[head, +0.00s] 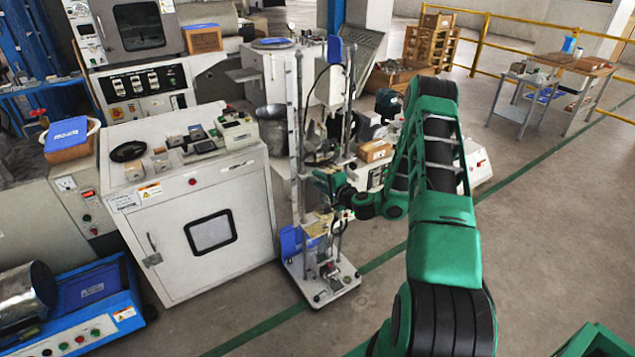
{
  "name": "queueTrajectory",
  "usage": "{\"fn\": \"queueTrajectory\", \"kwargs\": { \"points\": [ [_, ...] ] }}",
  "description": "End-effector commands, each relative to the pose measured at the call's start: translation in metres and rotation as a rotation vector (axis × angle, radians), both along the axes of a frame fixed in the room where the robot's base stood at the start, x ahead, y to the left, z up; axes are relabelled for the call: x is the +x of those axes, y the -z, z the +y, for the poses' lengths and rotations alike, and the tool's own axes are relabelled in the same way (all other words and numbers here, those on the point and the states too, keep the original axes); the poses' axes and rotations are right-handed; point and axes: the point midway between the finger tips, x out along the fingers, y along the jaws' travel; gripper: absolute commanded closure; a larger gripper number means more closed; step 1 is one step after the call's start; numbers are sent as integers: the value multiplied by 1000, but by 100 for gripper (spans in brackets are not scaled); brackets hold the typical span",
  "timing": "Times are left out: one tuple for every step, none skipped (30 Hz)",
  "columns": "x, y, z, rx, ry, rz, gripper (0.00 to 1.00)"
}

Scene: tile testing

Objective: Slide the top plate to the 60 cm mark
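A tall test stand with upright posts (298,120) rises from a pale wheeled base (345,278) in the middle of the head view. A small tan plate (318,228) sits low between the posts; I cannot tell whether it is the top plate. Scale marks on the posts are too small to read, so the 60 cm mark cannot be made out. My green arm reaches from the lower right to the stand. My gripper (325,180) is at the posts, above the tan plate. Its fingers are small and partly hidden, so their opening and any contact are unclear.
A white cabinet (205,215) with small items on top stands close left of the stand. A metal bucket (272,130) and a machine stand behind it. A cardboard box (375,151) is behind my arm. Open floor (560,230) lies to the right.

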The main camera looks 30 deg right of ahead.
Motion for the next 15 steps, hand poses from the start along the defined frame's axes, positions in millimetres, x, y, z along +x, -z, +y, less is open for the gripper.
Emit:
{"fn": "queueTrajectory", "kwargs": {
  "points": [
    [2,0,0,-2,1,-1,74],
    [3,0,0,-2,1,-1,74],
    [4,1,0,-1,1,0,74],
    [4,1,0,-1,1,0,74],
    [4,1,0,-1,1,0,74],
    [4,1,0,-1,1,0,74],
    [4,1,0,-1,1,0,74],
    [4,1,0,-1,1,0,74],
    [4,1,0,-1,1,0,74],
    [4,1,0,-1,1,0,74],
    [4,1,0,-1,1,0,79],
    [4,1,0,-1,1,0,89],
    [4,1,0,-1,0,1,96],
    [4,1,0,-1,0,1,100],
    [4,1,0,-1,0,1,100]
  ]
}}
